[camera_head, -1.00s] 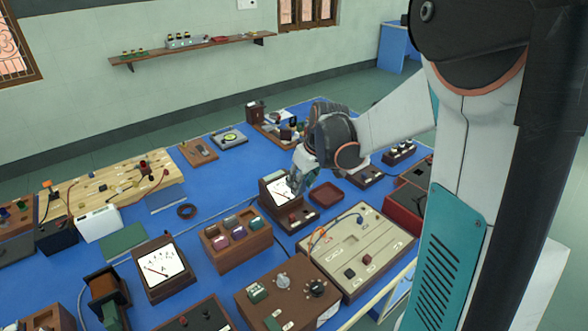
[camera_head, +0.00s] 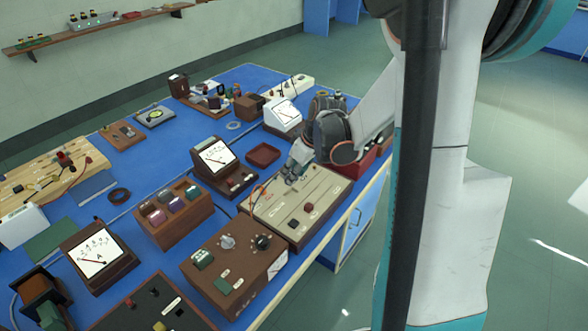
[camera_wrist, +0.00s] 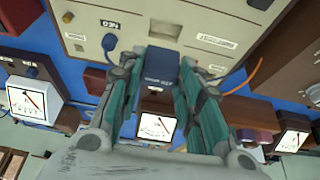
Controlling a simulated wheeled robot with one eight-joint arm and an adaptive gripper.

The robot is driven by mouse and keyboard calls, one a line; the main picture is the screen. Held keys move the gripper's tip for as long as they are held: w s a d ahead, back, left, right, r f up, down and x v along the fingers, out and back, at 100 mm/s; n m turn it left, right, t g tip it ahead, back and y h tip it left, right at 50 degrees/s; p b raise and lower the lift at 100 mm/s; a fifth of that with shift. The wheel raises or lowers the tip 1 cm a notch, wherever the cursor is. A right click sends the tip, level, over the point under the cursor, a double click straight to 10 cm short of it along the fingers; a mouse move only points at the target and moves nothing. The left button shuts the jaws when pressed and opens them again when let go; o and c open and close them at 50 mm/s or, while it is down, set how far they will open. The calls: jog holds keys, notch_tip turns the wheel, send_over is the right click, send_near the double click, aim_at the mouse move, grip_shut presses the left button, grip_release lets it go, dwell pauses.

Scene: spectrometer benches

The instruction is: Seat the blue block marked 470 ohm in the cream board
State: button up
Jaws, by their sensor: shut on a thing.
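The cream board (camera_head: 322,188) lies on the blue table toward its front right edge; its panel also fills the top of the wrist view (camera_wrist: 190,40). My gripper (camera_head: 293,172) is over the far part of this board. In the wrist view, my gripper (camera_wrist: 160,85) has its teal fingers closed on the sides of a dark blue block (camera_wrist: 160,68) with small pale lettering, too small to read surely. The fingers hide the block in the head view.
A blue plug with a lead (camera_wrist: 109,42) and an orange lead (camera_wrist: 245,77) are close to the fingers. A wooden block holder (camera_head: 180,230), a brown box with knobs (camera_head: 232,262) and an ammeter (camera_head: 100,252) stand left of the board. A meter (camera_head: 215,158) stands behind.

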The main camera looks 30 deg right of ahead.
jog(key=shift+f+b, duration=2.25)
jog(key=shift+f, duration=0.95)
jog(key=o, duration=1.1)
jog(key=shift+r, duration=0.1)
jog(key=v, duration=1.2)
jog(key=shift+w, duration=0.1)
